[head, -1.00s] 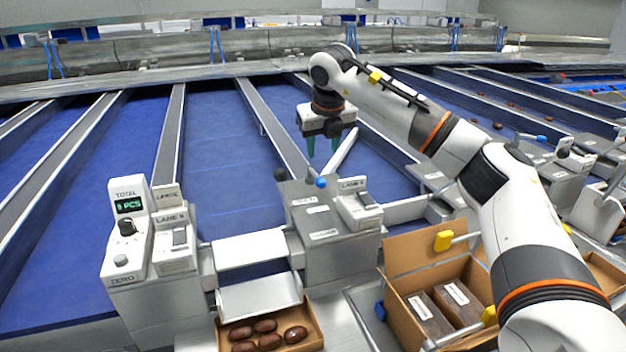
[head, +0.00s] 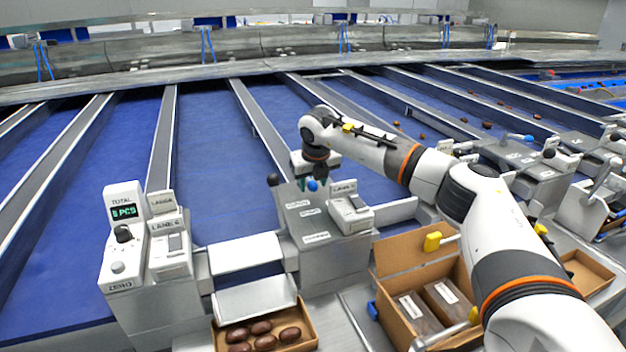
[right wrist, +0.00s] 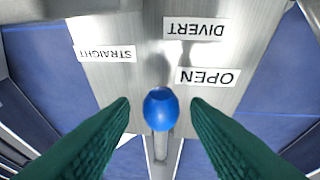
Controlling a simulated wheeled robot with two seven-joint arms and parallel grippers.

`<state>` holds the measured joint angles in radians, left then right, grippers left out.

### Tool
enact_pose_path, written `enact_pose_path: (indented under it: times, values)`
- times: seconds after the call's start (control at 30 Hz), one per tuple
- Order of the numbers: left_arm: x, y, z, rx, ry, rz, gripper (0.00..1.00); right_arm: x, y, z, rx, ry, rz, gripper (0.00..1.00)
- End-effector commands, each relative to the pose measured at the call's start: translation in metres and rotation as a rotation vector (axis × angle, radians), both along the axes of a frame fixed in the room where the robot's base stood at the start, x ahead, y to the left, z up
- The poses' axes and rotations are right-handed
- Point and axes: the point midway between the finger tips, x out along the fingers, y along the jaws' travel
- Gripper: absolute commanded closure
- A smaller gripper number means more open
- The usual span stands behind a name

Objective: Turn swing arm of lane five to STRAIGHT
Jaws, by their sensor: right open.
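The blue ball knob (head: 312,185) of the swing arm is at the back edge of the metal housing (head: 330,262) in the middle. In the right wrist view, the knob (right wrist: 160,108) is between my open green fingers, with gaps on both sides. A metal bar shows below it. The labels STRAIGHT (right wrist: 106,53), DIVERT (right wrist: 195,28) and OPEN (right wrist: 207,77) appear upside down; the knob is nearest OPEN. My right gripper (head: 312,181) is over the knob, holding nothing. The small lane plate (head: 343,187) is hard to read. My left gripper is out of view.
A black knob (head: 273,180) stands left of the blue one. A counter (head: 124,225) stands at left. A carton of dates (head: 312,338) is in front, and an open carton (head: 385,262) with dark packs lies under my right arm. Blue lanes extend behind.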

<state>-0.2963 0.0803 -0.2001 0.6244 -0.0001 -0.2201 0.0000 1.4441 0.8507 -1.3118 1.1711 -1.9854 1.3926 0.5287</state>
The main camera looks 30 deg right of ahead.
Motion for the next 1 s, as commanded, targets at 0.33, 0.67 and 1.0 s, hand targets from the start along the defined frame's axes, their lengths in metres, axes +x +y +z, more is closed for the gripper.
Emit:
enact_pose_path:
  times: [0.33, 0.67, 1.0]
  values:
    - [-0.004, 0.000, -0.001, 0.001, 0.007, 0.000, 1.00, 0.000, 0.001, 0.000, 0.001, 0.000, 0.000, 0.91]
    - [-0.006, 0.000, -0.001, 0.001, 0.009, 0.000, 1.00, 0.000, 0.000, 0.001, 0.001, -0.001, 0.007, 1.00]
    - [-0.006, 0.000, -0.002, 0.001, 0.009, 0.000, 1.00, -0.002, -0.014, 0.001, 0.003, -0.002, 0.147, 1.00]
